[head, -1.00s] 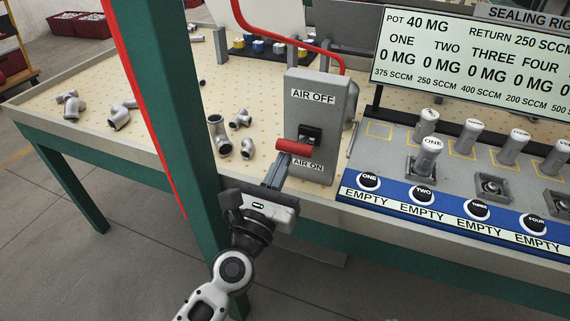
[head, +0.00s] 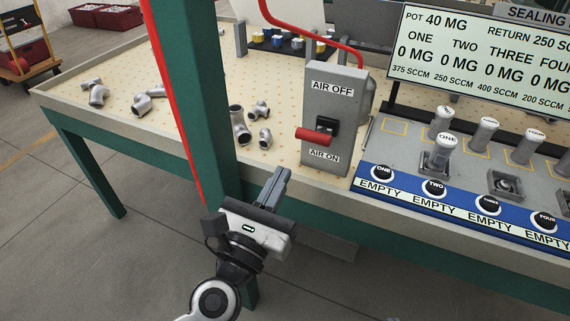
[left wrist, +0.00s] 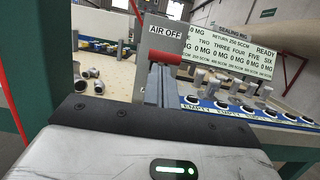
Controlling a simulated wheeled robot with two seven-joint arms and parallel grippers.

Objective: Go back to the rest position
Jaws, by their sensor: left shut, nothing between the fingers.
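My left gripper (head: 277,184) is shut and empty in front of the table's front edge, a little below and left of the air switch box (head: 334,118). The box has a red lever (head: 315,136) that sits low, just above the AIR ON label. The gripper is apart from the lever in the head view. In the left wrist view the shut fingers (left wrist: 161,82) point toward the box, with the red lever (left wrist: 165,57) beyond their tips. My right gripper is in neither view.
A green post (head: 195,95) with a red edge stands left of my gripper. Several grey castings (head: 239,124) lie on the pegboard table (head: 185,147). The sealing rig's blue panel (head: 410,194) and display (head: 480,62) are at the right. Floor in front is open.

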